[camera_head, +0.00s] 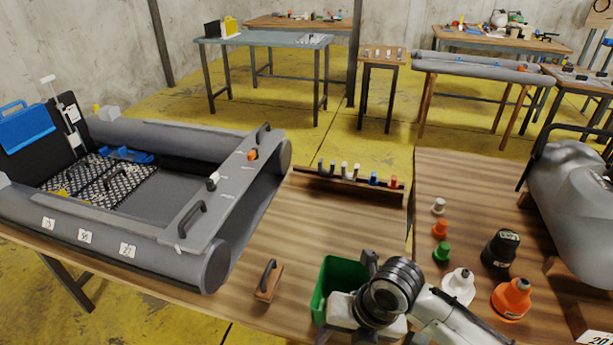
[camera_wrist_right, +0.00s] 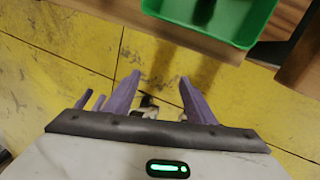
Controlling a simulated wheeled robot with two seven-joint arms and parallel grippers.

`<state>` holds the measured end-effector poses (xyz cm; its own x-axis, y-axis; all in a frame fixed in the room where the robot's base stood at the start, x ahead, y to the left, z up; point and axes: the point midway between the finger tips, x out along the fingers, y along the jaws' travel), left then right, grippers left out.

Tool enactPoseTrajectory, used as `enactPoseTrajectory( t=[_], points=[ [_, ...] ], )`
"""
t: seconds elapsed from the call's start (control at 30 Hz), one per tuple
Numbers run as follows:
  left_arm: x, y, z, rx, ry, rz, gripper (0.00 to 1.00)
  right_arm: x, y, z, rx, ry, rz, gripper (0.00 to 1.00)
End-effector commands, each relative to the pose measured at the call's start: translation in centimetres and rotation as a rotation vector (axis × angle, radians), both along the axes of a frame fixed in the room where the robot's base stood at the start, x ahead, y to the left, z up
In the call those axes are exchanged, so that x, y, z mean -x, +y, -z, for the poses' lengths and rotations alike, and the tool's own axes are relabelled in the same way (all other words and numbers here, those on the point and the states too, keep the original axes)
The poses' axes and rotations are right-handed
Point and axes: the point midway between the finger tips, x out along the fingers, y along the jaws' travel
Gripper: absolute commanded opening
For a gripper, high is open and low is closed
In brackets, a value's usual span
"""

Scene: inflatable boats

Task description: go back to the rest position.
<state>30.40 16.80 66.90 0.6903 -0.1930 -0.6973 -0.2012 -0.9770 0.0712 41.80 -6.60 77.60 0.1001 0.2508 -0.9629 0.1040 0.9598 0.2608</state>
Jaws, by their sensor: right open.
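My right arm (camera_head: 392,290) comes in from the lower right of the head view, its wrist in front of the green bin (camera_head: 327,277). The fingers of my right gripper (camera_wrist_right: 158,88) show in the right wrist view: two purple fingers, apart, with nothing between them. They point down over the yellow floor, off the table's edge. The green bin also shows at the top of the wrist view (camera_wrist_right: 240,40), beyond the fingers and apart from them. My left gripper is not in view.
A grey inflatable boat (camera_head: 190,255) lies on the left of the wooden table (camera_head: 290,225). A rack with several small fittings (camera_head: 345,184) stands at its back. A wooden block with a handle (camera_head: 267,287) lies near the front. Orange, white, green and black valves (camera_head: 511,298) stand at right.

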Motion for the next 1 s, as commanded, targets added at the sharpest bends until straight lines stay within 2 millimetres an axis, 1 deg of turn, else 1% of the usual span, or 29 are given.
enactPoseTrajectory(
  t=[0.03, 0.17, 0.2, 0.27, 0.3, 0.37, 0.4, 0.47, 0.5, 0.57, 0.6, 0.7, 0.83, 0.9, 1.0],
  points=[
    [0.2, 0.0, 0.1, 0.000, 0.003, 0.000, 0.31, 0.5, 0.7, 0.8, -0.045, 0.015, 0.092, 0.50],
    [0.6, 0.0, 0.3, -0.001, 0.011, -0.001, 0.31, 1.2, 2.2, 2.6, -0.187, 0.060, 0.411, 0.50],
    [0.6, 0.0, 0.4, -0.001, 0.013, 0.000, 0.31, 1.5, 2.6, 3.3, -0.243, 0.083, 0.540, 0.50],
    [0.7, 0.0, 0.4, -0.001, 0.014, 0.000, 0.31, 1.9, 2.8, 4.2, -0.331, 0.124, 0.752, 0.50],
    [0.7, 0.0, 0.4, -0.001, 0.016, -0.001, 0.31, 2.2, 2.8, 4.9, -0.390, 0.153, 0.897, 0.50],
    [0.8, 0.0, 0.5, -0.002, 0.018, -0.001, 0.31, 2.7, 2.3, 5.9, -0.477, 0.200, 1.114, 0.50],
    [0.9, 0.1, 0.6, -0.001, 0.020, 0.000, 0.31, 3.1, 1.8, 6.5, -0.535, 0.232, 1.257, 0.50],
    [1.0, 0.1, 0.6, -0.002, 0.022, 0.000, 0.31, 3.9, 0.7, 7.5, -0.620, 0.278, 1.467, 0.50],
    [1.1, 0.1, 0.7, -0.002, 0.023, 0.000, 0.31, 4.5, -0.2, 8.1, -0.675, 0.310, 1.604, 0.50],
    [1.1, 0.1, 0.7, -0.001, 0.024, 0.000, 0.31, 5.6, -1.8, 9.0, -0.758, 0.351, 1.801, 0.50],
    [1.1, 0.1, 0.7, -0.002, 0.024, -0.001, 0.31, 6.5, -3.0, 9.5, -0.813, 0.376, 1.923, 0.50],
    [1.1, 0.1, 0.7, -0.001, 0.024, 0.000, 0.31, 8.7, -5.9, 10.6, -0.937, 0.423, 2.177, 0.50],
    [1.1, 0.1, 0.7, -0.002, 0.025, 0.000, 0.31, 11.1, -8.8, 11.2, -1.061, 0.462, 2.388, 0.50],
    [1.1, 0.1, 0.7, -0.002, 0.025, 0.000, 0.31, 11.8, -9.7, 11.2, -1.105, 0.474, 2.450, 0.50],
    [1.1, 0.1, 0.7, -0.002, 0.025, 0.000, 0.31, 12.3, -10.3, 11.3, -1.136, 0.483, 2.492, 0.50]
  ],
)
